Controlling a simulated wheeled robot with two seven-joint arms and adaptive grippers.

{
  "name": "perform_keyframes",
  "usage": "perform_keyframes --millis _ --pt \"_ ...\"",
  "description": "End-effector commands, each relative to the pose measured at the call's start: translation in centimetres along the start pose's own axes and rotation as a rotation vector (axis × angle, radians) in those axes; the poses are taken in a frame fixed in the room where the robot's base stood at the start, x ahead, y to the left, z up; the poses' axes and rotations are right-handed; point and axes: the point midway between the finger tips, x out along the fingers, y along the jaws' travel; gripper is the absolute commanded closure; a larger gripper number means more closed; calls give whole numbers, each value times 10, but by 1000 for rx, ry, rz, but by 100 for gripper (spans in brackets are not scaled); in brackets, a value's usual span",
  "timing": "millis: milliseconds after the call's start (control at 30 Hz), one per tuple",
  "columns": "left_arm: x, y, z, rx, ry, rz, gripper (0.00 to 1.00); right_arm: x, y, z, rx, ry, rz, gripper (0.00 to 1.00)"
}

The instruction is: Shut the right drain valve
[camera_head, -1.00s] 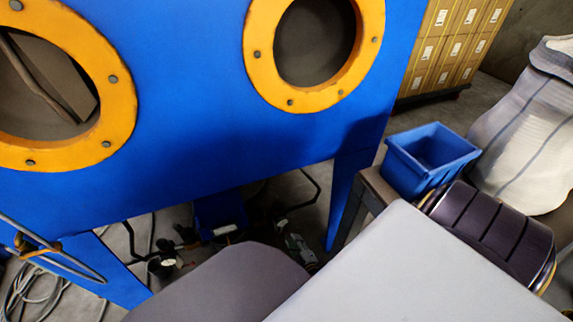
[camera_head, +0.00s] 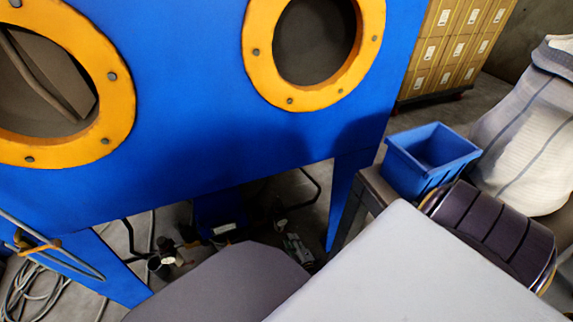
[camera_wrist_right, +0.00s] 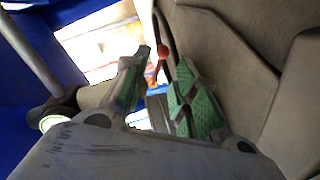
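The blue blaster cabinet (camera_head: 200,110) fills the left and middle of the head view, with dark pipes and valve parts (camera_head: 165,262) low beneath it. I cannot tell which of them is the right drain valve. In the right wrist view, a red ball knob (camera_wrist_right: 162,52) on a thin dark stem shows between or just beyond the fingertips. My right gripper (camera_wrist_right: 164,58), with green pads, has its fingers apart; I see no clear contact with the knob. In the head view it seems to be the small grey-green shape (camera_head: 294,246) under the cabinet. My left gripper is not in view.
A blue cabinet leg (camera_head: 347,195) stands close right of the pipes. A blue bin (camera_head: 432,160) and a dark ribbed drum (camera_head: 495,232) are further right. A hose (camera_head: 35,285) lies at lower left. In the right wrist view, a beige-grey surface (camera_wrist_right: 225,45) is close on the right.

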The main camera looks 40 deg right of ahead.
Motion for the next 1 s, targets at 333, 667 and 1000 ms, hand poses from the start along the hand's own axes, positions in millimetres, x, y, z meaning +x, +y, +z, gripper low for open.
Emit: perform_keyframes --millis 333,667,1000 --pt "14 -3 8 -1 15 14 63 34 -1 0 1 0 2 72" --pt "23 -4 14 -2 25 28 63 58 -1 0 0 0 0 72" --pt "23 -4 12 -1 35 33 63 64 0 0 0 0 0 72"
